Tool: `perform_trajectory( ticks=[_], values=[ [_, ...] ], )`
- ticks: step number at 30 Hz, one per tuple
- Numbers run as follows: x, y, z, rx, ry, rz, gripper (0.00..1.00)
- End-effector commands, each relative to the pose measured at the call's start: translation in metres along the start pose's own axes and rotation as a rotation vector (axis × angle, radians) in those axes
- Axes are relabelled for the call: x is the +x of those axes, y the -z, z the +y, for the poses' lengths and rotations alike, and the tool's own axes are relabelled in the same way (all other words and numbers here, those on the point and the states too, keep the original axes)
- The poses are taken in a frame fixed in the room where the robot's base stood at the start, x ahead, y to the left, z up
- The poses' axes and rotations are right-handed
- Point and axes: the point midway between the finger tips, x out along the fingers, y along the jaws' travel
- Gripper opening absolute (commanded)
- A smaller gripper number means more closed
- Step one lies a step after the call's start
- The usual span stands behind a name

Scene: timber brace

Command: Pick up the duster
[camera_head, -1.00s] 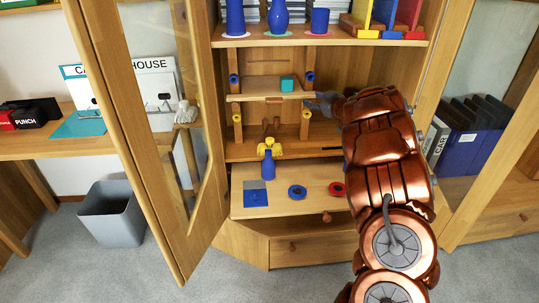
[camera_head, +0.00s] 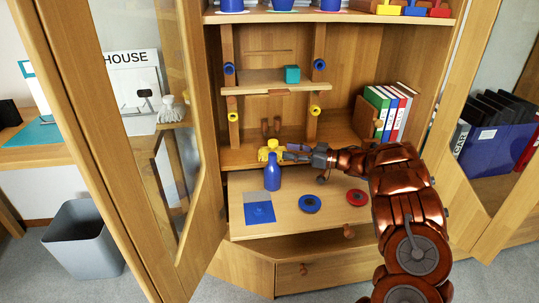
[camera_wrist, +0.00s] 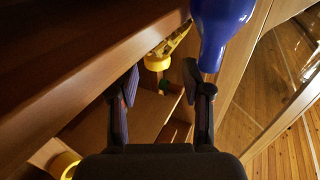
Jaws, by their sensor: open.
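A pale grey, tufted thing that looks like the duster (camera_head: 170,109) stands on a small wooden ledge at the left in the head view, seen through the glass of the open cabinet door. It is not in the wrist view. My gripper (camera_head: 291,153) is inside the cabinet, well to the right of it, with the door between. In the wrist view my gripper (camera_wrist: 163,88) has its two dark fingers apart, with nothing held between them. A yellow piece (camera_head: 270,150) is just beyond the fingertips; it also shows in the wrist view (camera_wrist: 157,62).
A blue bottle (camera_head: 272,173) stands close beside my gripper. The pulled-out board (camera_head: 290,213) holds a blue ring (camera_head: 310,204) and red ring (camera_head: 357,197). A shelf with a teal cube (camera_head: 292,74) is above. The open glass door (camera_head: 85,120) blocks the left side.

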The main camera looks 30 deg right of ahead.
Motion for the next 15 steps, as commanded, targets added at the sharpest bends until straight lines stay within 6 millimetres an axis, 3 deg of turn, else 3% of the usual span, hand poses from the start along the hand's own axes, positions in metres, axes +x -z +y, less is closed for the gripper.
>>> perform_trajectory(
  ticks=[8, 15],
  values=[
    [0.024, 0.0, 0.002, 0.0, -0.003, 0.0, 0.49],
    [0.056, 0.001, 0.004, 0.001, -0.003, -0.002, 0.49]
  ],
)
